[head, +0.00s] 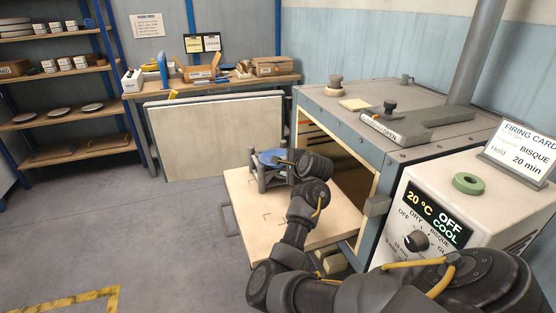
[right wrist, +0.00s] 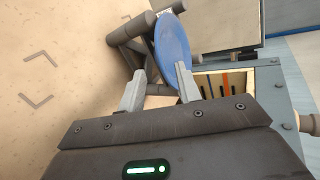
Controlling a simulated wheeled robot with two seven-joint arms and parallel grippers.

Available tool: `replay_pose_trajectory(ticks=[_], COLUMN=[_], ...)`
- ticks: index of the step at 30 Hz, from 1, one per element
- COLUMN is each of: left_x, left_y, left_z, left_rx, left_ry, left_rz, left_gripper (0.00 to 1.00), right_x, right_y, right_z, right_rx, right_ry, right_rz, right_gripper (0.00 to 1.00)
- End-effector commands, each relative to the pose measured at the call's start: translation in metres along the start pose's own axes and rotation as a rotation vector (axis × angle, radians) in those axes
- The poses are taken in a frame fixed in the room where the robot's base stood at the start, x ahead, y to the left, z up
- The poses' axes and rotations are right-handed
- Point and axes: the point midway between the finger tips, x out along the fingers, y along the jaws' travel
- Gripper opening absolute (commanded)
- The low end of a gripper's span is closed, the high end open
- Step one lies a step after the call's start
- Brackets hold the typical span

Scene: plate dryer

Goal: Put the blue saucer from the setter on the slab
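The blue saucer (head: 268,156) rests in the grey setter (head: 262,180), which stands on the pale slab (head: 315,216) in front of the open kiln. In the right wrist view the saucer (right wrist: 174,42) shows tilted and nearly edge-on, beside the setter's round bars (right wrist: 130,34). My right gripper (head: 282,160) is at the right side of the saucer. Its fingers (right wrist: 160,78) are spread apart in the wrist view, and the right fingertip overlaps the saucer's lower part. I cannot tell whether it touches. My left gripper is not in view.
The kiln (head: 345,120) stands open behind the slab, on the right. Large pale boards (head: 215,135) lean behind. Shelves (head: 70,110) stand far left. Free floor lies left of the slab.

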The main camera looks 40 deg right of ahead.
Motion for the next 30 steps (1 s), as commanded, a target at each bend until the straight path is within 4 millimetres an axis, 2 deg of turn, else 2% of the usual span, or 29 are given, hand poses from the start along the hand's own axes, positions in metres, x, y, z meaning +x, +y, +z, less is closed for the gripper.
replay_pose_trajectory(ticks=[5, 10, 15, 24, 30], left_x=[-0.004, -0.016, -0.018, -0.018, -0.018], left_y=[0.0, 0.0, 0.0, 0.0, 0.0], left_z=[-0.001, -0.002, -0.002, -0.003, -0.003], left_rx=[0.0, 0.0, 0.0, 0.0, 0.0], left_ry=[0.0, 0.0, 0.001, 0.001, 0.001], left_rz=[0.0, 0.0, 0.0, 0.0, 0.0], left_gripper=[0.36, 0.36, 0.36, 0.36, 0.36], right_x=[0.005, 0.028, 0.048, 0.053, 0.052], right_y=[-0.001, -0.001, 0.0, 0.001, 0.001], right_z=[0.001, 0.007, 0.007, 0.008, 0.007], right_rx=[-0.002, -0.004, -0.002, -0.001, -0.001], right_ry=[0.0, 0.0, 0.0, 0.0, 0.0], right_rz=[0.001, 0.005, 0.002, 0.0, 0.0], right_gripper=[0.34, 0.34, 0.34, 0.34, 0.09])
